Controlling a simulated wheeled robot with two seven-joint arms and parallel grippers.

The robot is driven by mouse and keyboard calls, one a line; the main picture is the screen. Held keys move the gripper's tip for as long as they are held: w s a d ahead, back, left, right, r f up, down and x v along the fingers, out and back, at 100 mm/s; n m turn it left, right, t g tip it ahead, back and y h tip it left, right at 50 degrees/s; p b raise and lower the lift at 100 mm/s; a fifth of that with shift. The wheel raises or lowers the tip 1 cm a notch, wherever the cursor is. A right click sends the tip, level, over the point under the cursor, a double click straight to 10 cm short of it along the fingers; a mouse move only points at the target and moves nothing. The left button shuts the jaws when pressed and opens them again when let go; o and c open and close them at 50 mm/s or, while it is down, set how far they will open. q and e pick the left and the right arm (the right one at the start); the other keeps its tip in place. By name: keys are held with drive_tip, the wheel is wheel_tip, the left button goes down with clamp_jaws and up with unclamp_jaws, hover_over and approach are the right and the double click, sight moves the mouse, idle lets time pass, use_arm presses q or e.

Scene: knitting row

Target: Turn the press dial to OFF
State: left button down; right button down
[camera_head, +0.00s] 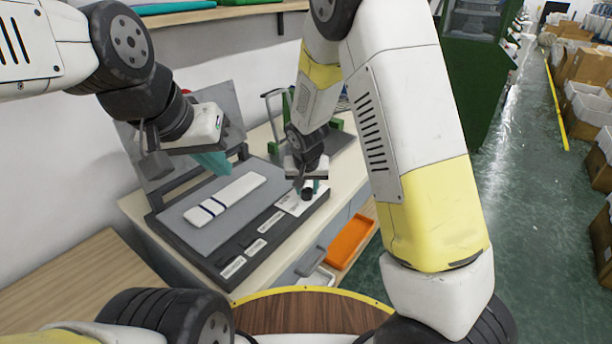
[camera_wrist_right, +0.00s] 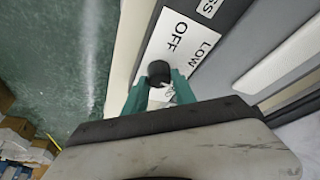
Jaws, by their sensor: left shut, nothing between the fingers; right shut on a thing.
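The press (camera_head: 201,231) is a flat, dark-framed unit on the bench, with its lid raised at the back and a white striped piece (camera_head: 226,198) on its bed. The black press dial (camera_head: 307,193) is at its right front corner, on a white label plate. In the right wrist view the dial (camera_wrist_right: 158,71) is between the teal fingertips of my right gripper (camera_wrist_right: 159,86), which is shut on it. The words OFF and LOW show on the plate (camera_wrist_right: 179,45); other lettering is partly hidden by the fingers. My left gripper (camera_head: 215,162) is shut and empty above the press bed.
An orange tray (camera_head: 350,243) sits below the bench on the right. A green-framed stand (camera_head: 283,120) is behind the press. Boxes (camera_head: 588,66) line the far right floor. My right arm covers part of the aisle.

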drive_tip(key=n, duration=0.1)
drive_tip(key=n+y, duration=0.1)
drive_tip(key=n, duration=0.1)
drive_tip(key=n+y, duration=0.1)
drive_tip(key=n, duration=0.1)
drive_tip(key=shift+w+d+g, duration=0.15)
drive_tip(key=shift+d+g, duration=0.15)
drive_tip(key=n, duration=0.2)
drive_tip(key=n+g+y, duration=0.1)
drive_tip(key=n, duration=0.2)
drive_tip(key=shift+y, duration=0.3)
drive_tip(key=n+g, duration=0.1)
drive_tip(key=n, duration=0.1)
drive_tip(key=n+g, duration=0.1)
drive_tip(key=n, duration=0.2)
drive_tip(key=shift+w+y, duration=0.15)
drive_tip(key=shift+y, duration=0.25)
drive_tip(key=n, duration=0.2)
drive_tip(key=n+g, duration=0.1)
drive_tip(key=n, duration=0.1)
drive_tip(key=shift+w+n+g, duration=0.1)
drive_tip(key=shift+n+g, duration=0.2)
drive_tip(key=shift+d, duration=0.1)
drive_tip(key=c, duration=1)
unclamp_jaws()
drive_tip(key=shift+c, duration=0.2)
